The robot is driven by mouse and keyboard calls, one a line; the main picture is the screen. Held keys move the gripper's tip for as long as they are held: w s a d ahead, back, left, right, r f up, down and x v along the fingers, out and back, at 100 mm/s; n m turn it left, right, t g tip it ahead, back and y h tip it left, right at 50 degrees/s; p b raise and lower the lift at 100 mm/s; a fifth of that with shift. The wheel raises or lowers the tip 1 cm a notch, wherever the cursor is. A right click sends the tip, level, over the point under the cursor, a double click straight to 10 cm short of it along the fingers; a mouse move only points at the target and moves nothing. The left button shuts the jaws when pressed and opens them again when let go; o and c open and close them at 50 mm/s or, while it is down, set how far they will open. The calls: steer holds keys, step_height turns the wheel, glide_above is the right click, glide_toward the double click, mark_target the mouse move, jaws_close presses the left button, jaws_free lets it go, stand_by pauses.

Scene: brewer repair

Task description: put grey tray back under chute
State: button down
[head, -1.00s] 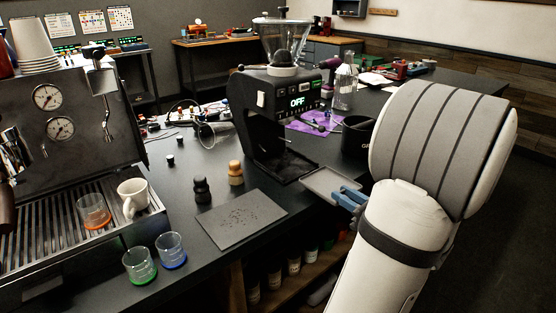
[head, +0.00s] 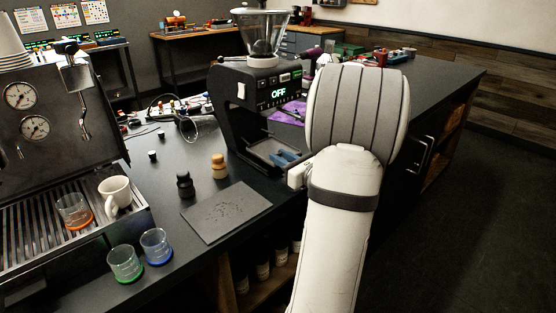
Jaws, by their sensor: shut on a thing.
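The grey tray (head: 267,147) is at the foot of the black grinder (head: 238,112), in the opening below its body. My gripper (head: 284,157), with blue fingers, is shut on the tray's near right side. My arm covers part of the grinder's right side. The chute itself is hard to make out in the shadow under the grinder body, so I cannot tell whether the tray is fully seated. The grinder display reads OFF, and a clear hopper (head: 264,36) sits on top.
A dark mat (head: 227,212) with grounds lies in front of the grinder. A black tamper (head: 185,186) and a wooden one (head: 219,167) stand behind it. Two glasses (head: 156,246) stand near the counter edge. The espresso machine (head: 60,110) fills the left.

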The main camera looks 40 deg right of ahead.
steer(key=shift+w+a+f, duration=0.1)
steer(key=shift+w+f, duration=0.55)
steer(key=shift+w, duration=0.35)
steer(key=shift+s+f, duration=0.1)
steer(key=shift+f, duration=0.1)
steer(key=c, duration=1.3)
jaws_free()
steer(key=shift+o, duration=0.2)
steer(key=shift+r, duration=0.2)
steer(key=s+d, duration=0.1)
steer(key=s, duration=1.1)
steer(key=shift+f, duration=0.15)
